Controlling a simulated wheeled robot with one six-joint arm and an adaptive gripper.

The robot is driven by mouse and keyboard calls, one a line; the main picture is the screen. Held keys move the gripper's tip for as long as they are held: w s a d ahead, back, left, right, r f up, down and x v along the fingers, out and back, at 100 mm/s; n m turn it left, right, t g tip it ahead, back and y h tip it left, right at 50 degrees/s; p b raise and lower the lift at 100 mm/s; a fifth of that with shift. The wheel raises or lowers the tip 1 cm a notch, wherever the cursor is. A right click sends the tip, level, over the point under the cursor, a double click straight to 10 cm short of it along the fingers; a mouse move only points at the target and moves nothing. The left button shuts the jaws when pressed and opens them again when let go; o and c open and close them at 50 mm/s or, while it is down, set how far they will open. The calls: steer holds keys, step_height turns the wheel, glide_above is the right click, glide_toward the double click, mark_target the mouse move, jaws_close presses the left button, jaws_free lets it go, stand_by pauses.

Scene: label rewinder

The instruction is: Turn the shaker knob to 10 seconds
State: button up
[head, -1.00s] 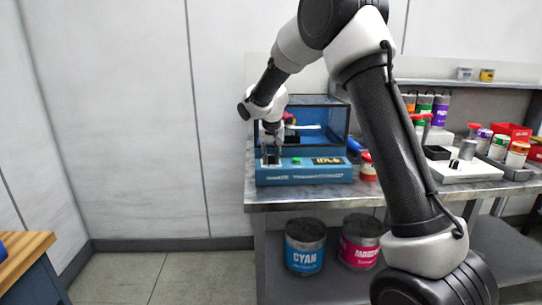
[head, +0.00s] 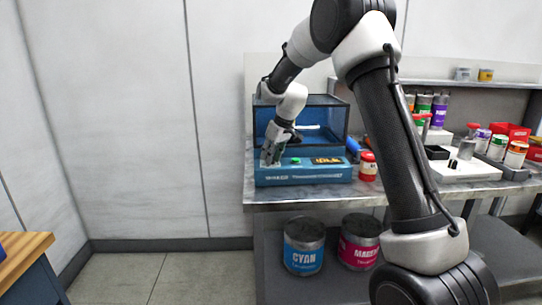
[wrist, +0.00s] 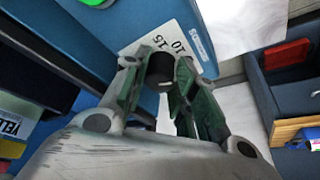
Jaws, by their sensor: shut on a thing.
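The blue shaker (head: 305,176) sits on the metal bench, with a dark-framed clear enclosure (head: 335,112) behind its front panel. Its panel has a green button (head: 295,161) and a small display (head: 327,161) that seems to read IDLE. My gripper (head: 270,160) is at the panel's left end, tilted, and hides the knob there. In the wrist view, my gripper (wrist: 158,72) is shut on the black shaker knob (wrist: 160,67), one finger on each side. A white dial plate beside it shows 15 and 10 (wrist: 176,47). I cannot make out the knob's pointer.
A red-lidded jar (head: 368,168) stands close to the shaker's right side. Paint bottles and trays fill the bench further right. Cyan (head: 304,246) and magenta (head: 360,241) cans stand on the lower shelf. The floor at left is clear.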

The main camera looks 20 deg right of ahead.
steer(key=shift+n+y, duration=0.4)
steer(key=shift+n, duration=0.6)
steer(key=shift+g, duration=0.3)
steer(key=o, duration=1)
steer(key=shift+v, duration=4)
